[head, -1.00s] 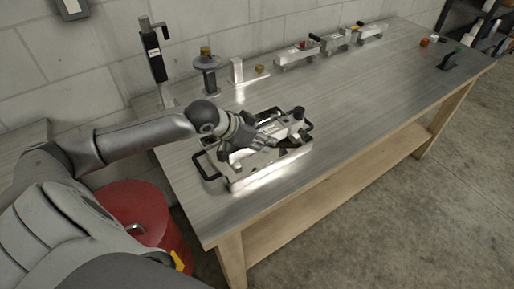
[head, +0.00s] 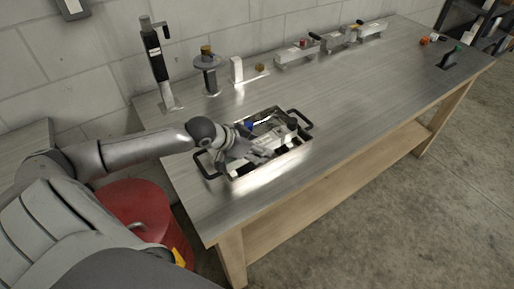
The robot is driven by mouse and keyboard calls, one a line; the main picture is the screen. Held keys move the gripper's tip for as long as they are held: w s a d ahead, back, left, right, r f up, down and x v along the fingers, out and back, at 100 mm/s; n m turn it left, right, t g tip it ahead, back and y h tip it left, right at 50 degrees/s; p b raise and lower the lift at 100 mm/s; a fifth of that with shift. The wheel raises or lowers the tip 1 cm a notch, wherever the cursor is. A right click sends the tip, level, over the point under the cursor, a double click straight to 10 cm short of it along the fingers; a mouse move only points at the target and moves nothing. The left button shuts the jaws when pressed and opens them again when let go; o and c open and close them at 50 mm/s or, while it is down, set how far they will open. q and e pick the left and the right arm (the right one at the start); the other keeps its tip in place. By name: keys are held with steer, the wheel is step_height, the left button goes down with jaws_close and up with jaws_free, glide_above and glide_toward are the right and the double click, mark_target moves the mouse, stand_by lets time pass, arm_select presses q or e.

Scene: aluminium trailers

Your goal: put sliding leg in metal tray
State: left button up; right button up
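The metal tray (head: 296,150) lies on the workbench, with a black handle at each end. The sliding leg, a silver part with a black knob (head: 291,124), sits low within the tray, its knob end toward the right handle. My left gripper (head: 260,156) is over the tray at the leg's left part and covers some of it. The fingers blend with the silver metal, so I cannot tell whether they still grip the leg. A small blue item (head: 249,124) shows at the tray's back left. My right gripper is not in view.
A black-handled stand (head: 158,62), a round-topped stand (head: 208,70) and a white block (head: 237,70) stand along the wall. Several metal parts (head: 296,54) lie farther back. A red drum (head: 135,212) stands below left.

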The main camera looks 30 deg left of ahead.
arm_select(q)
steer(key=shift+r, duration=0.1)
steer(key=p+v, duration=0.1)
steer(key=v, duration=0.7)
steer(key=shift+a, duration=0.1)
steer(key=shift+s+r, duration=0.15)
steer(key=shift+s, duration=0.05)
steer(key=shift+s+r+p, duration=0.25)
steer(key=shift+p, duration=0.1)
steer(key=p, duration=0.1)
steer(key=r+p, duration=0.1)
steer(key=shift+s+a+r+p, duration=0.2)
steer(key=shift+s+r+p, duration=0.05)
steer(key=shift+p, duration=0.1)
steer(key=shift+s+a+r+p, duration=0.2)
steer(key=shift+s+p, duration=0.4)
steer(key=shift+p, duration=0.45)
steer(key=shift+d, duration=0.1)
